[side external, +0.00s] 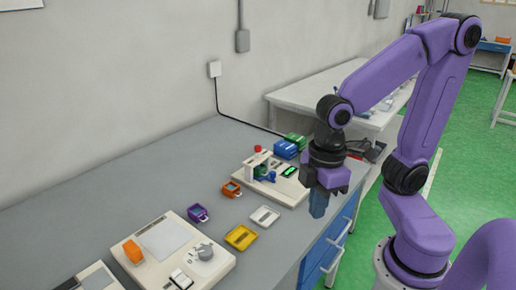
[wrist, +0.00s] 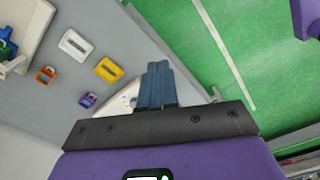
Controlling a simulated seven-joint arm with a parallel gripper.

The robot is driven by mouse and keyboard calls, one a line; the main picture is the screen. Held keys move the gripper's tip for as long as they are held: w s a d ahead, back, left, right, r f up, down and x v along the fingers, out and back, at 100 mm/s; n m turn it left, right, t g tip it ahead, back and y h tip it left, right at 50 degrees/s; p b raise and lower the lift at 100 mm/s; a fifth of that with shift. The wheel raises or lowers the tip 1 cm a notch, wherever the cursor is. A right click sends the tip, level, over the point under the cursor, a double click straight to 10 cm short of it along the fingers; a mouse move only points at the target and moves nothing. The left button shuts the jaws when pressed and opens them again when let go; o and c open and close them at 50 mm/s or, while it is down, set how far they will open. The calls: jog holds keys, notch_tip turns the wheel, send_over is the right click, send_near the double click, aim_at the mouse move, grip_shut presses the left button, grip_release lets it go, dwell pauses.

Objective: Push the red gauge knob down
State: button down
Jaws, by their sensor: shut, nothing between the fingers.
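The red gauge knob (side external: 257,148) is a small red cap at the back left of a pale fixture board (side external: 290,195) in the side view. The board also carries blue and green parts. My gripper (side external: 318,214) is shut and empty, its blue fingers pointing down. In the picture it is to the right of the board and lower than the knob, apart from the knob, near the bench's right edge. In the wrist view the shut fingers (wrist: 158,66) point over the bench edge and floor. Part of the board (wrist: 30,35) shows at the left; I cannot see the knob there.
Blue and green boxes (side external: 286,149) stand behind the board. A second device board (side external: 210,262) is at the front. Blue drawers (side external: 333,240) are under the bench edge.

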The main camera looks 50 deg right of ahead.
jog(key=w+d+r+m, duration=0.1)
jog(key=w+d, duration=0.2)
jog(key=w, duration=0.8)
jog(key=w+d+r+m, duration=0.1)
jog(key=w+d, duration=0.1)
jog(key=w, duration=1)
jog(key=w+d, duration=0.4)
jog(key=d, duration=0.3)
jog(key=w+d+f+m, duration=0.1)
jog(key=w+d, duration=0.2)
jog(key=d, duration=0.3)
jog(key=w+d+f+m, duration=0.1)
jog(key=w+d, duration=0.3)
jog(key=d, duration=0.3)
jog(key=shift+w+d+f+t, duration=0.15)
jog(key=shift+w+d+t, duration=0.15)
jog(key=shift+w+t, duration=0.1)
jog(key=shift+f, duration=0.1)
